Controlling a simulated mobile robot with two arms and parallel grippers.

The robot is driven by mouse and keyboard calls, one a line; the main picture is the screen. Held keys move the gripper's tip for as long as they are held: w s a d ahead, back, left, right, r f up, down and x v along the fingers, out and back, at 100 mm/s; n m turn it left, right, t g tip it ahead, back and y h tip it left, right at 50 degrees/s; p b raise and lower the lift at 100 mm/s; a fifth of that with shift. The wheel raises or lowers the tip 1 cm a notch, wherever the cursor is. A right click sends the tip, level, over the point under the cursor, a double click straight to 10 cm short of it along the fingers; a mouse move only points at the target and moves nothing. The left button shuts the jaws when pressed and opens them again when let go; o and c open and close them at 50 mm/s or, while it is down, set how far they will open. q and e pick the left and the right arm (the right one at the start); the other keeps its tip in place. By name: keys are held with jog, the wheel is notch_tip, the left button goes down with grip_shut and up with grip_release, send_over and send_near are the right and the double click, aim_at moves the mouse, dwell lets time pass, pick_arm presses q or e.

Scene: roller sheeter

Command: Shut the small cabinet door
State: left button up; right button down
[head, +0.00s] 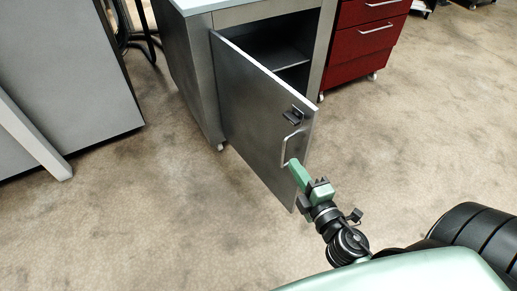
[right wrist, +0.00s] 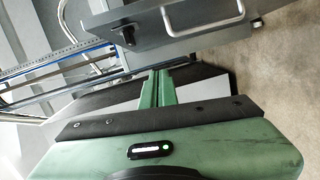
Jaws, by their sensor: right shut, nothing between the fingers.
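The small cabinet (head: 190,75) is grey metal and stands at the top middle of the head view. Its grey door (head: 250,105) is hinged on the left and stands wide open, swung out towards me. The door carries a curved metal handle (head: 290,145) and a dark latch (head: 293,115) near its free edge. My right gripper (head: 294,168) is shut and empty, its fingers at the lower end of the handle; I cannot tell whether they touch. In the right wrist view the shut fingers (right wrist: 158,88) point towards the door (right wrist: 150,35), with the handle (right wrist: 205,15) above. My left gripper is not in view.
A red drawer unit (head: 362,40) on casters stands right of the cabinet. A grey panelled unit (head: 65,75) stands at the left, with a pale leg (head: 35,140) beside it. The brown floor (head: 160,220) in front is clear.

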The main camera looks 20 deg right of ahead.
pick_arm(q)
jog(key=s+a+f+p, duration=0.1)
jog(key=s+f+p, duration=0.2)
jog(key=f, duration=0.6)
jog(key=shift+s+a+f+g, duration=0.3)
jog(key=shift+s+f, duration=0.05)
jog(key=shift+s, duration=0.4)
pick_arm(e)
jog(key=w+d+r, duration=0.1)
jog(key=w+r, duration=0.1)
jog(key=w, duration=0.3)
jog(key=w+d+r+n+t, duration=0.1)
jog(key=w+d, duration=0.1)
jog(key=w, duration=0.3)
jog(key=shift+w+r, duration=0.35)
jog(key=shift+d, duration=0.15)
